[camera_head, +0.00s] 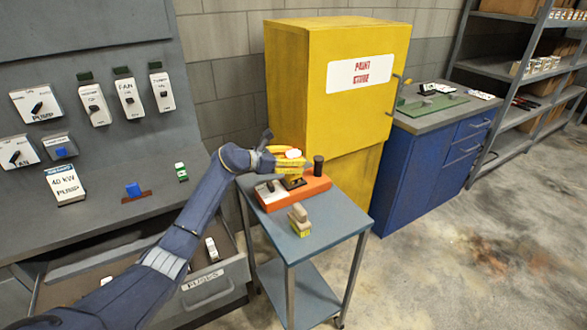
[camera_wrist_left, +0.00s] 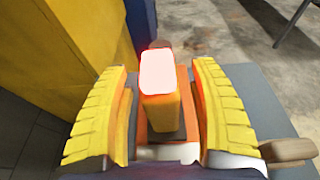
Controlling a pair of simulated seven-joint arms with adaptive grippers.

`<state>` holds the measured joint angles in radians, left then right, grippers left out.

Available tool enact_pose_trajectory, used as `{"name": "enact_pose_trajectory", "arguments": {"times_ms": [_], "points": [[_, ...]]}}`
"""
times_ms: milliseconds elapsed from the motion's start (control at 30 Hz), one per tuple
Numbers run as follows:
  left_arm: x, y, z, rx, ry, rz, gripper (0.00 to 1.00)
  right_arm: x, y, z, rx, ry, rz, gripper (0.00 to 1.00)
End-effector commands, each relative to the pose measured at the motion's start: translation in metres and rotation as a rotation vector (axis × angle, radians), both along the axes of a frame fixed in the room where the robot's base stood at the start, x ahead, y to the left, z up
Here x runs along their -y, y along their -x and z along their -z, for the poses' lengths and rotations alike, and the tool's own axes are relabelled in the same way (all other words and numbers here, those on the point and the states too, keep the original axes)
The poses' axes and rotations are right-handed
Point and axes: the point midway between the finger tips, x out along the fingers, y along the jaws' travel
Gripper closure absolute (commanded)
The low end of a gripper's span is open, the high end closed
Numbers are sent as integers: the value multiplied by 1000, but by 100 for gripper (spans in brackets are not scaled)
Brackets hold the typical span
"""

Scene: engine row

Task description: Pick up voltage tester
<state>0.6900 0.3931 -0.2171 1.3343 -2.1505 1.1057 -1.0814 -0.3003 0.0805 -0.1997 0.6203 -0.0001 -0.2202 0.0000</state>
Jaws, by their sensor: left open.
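The voltage tester appears to be the upright yellow block with a pale, reddish-glowing top; in the left wrist view the tester (camera_wrist_left: 158,82) stands between my fingers. In the head view its pale top (camera_head: 292,153) shows at the orange holder (camera_head: 318,186) on the small cart. My left gripper (camera_head: 284,161) is open, with one yellow ribbed finger on each side of the tester. In the left wrist view gaps show between the tester and both fingers of the gripper (camera_wrist_left: 160,72). The tester's lower part is partly hidden. My right gripper is not in view.
The grey-blue cart (camera_head: 325,231) also bears a tan and yellow brush-like object (camera_head: 299,219). A black cylinder (camera_head: 318,165) stands at the holder's right end. A yellow paint cabinet (camera_head: 300,75) rises close behind. A panel bench with an open drawer (camera_head: 210,285) is left.

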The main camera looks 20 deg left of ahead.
Motion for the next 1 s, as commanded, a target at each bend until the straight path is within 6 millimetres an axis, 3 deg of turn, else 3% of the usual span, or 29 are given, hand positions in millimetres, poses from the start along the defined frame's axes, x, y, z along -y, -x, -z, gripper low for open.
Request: {"name": "enact_pose_trajectory", "arguments": {"times_ms": [67, 567, 1000], "points": [[0, 0, 0, 0, 0, 0, 40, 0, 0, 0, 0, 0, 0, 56], [0, 0, 0, 0, 0, 0, 98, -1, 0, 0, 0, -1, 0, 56], [-1, 0, -7, 4, -1, 0, 100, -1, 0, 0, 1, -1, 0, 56]]}}
